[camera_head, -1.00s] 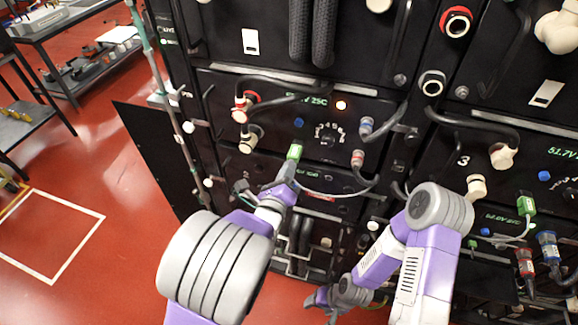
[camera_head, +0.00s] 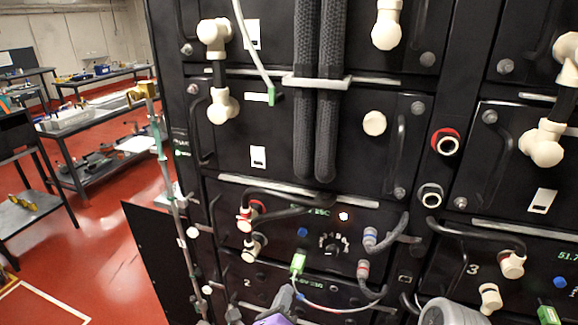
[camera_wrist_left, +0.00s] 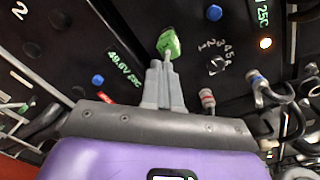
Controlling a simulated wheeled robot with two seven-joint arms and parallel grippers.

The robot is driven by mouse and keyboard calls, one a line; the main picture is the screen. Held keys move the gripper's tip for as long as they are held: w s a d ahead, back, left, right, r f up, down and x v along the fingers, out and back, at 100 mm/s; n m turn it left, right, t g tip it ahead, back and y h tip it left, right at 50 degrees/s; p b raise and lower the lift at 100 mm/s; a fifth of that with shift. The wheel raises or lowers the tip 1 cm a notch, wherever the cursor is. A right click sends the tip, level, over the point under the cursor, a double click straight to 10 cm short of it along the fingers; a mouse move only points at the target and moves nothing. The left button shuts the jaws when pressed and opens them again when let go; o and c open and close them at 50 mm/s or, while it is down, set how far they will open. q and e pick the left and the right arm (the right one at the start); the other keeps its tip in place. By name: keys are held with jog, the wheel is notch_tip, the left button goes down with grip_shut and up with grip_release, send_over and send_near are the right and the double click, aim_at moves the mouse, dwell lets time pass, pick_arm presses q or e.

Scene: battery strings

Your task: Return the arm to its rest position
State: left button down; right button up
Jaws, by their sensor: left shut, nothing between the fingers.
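My left gripper (camera_head: 288,292) is at the bottom edge of the head view, just below a green connector (camera_head: 298,264) on the rack front. In the left wrist view the two grey fingers (camera_wrist_left: 165,68) are together, pointing at the green connector (camera_wrist_left: 169,44). The fingertips are at or very near its lower end, where a thin lead shows; contact cannot be told. The connector is not between the fingers. Most of my left arm is below the head view. Only a grey joint of my right arm (camera_head: 447,313) shows; its gripper is out of view.
The black battery rack (camera_head: 290,145) fills the middle and right, with protruding handles, cables and cream connectors. A selector dial (camera_head: 331,245) and a grey-blue plug (camera_head: 370,238) are near the left gripper. Open red floor (camera_head: 110,240) and shelves (camera_head: 100,150) lie left.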

pick_arm(q)
jog(key=s+a+f+n+g+y, duration=0.2)
jog(key=a+f+n+g, duration=0.2)
jog(key=f+n, duration=0.5)
jog(key=s+a+f+n+g+y, duration=0.25)
jog(key=a+f+n, duration=0.25)
jog(key=f, duration=0.7)
jog(key=s+f+n+g+h, duration=0.3)
jog(key=s+f+n+g, duration=0.7)
jog(key=s+f+n, duration=0.3)
jog(key=s+n, duration=0.3)
jog(key=n, duration=0.2)
jog(key=shift+s+d+f+n, duration=0.15)
jog(key=shift+d+f+n, duration=0.15)
jog(key=shift+f, duration=0.05)
jog(key=shift+h, duration=0.25)
